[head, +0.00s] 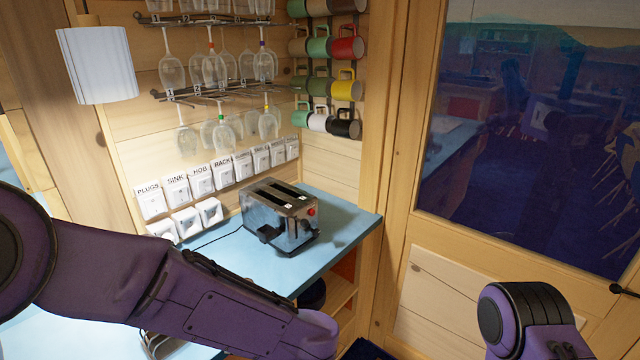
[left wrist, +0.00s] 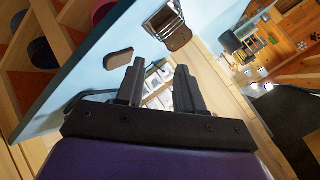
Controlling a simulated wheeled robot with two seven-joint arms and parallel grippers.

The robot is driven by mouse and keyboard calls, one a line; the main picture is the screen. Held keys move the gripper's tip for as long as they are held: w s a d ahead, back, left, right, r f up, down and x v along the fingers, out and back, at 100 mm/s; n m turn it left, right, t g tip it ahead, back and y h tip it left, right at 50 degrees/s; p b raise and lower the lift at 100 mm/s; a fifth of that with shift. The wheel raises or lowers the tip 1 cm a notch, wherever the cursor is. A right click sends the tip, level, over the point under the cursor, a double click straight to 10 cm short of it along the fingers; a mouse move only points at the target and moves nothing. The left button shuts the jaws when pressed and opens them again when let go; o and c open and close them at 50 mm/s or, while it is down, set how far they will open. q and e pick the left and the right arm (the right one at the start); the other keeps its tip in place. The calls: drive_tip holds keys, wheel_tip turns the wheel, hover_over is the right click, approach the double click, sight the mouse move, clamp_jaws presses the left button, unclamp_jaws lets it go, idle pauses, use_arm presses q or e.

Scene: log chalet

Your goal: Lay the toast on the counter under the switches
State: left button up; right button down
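A brown rounded slab that looks like the toast (left wrist: 118,58) lies flat on the blue counter (left wrist: 98,72) in the left wrist view, just beyond one fingertip and apart from the toaster. I cannot make it out in the head view, where my left arm covers part of the counter. The labelled white switches (head: 203,180) run along the wall above the counter (head: 345,217); they show blurred between my fingers in the left wrist view (left wrist: 157,82). My left gripper (left wrist: 157,70) is open with nothing seen between its fingers. My right gripper is outside the views; only part of that arm shows.
A chrome toaster (head: 280,217) stands on the counter by the wall, its cord running left. White sockets (head: 186,222) sit below the switches. Hanging glasses (head: 215,70) and mugs (head: 347,88) are above. Open shelves (head: 340,290) lie under the counter. A window (head: 540,130) is at right.

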use_arm(q)
drive_tip(key=w+a+f+n+t+h+b, duration=0.1)
drive_tip(key=a+f+n+t+h+b, duration=0.15)
drive_tip(key=f, duration=0.75)
drive_tip(key=a+f+n+t+h+b, duration=0.15)
drive_tip(key=a+f+n+b, duration=0.25)
drive_tip(key=f, duration=0.6)
drive_tip(key=s+a+f+g+b, duration=0.3)
drive_tip(key=s+a+f+b, duration=0.1)
drive_tip(key=s+f, duration=0.7)
drive_tip(key=s+a+f+g+h+b, duration=0.1)
drive_tip(key=s+a+f+g+b, duration=0.2)
drive_tip(key=s+f, duration=0.9)
drive_tip(key=shift+s+a+b, duration=0.3)
drive_tip(key=shift+a+b, duration=0.15)
drive_tip(key=shift+a, duration=0.65)
drive_tip(key=shift+f+m, duration=0.1)
drive_tip(key=shift+m, duration=0.15)
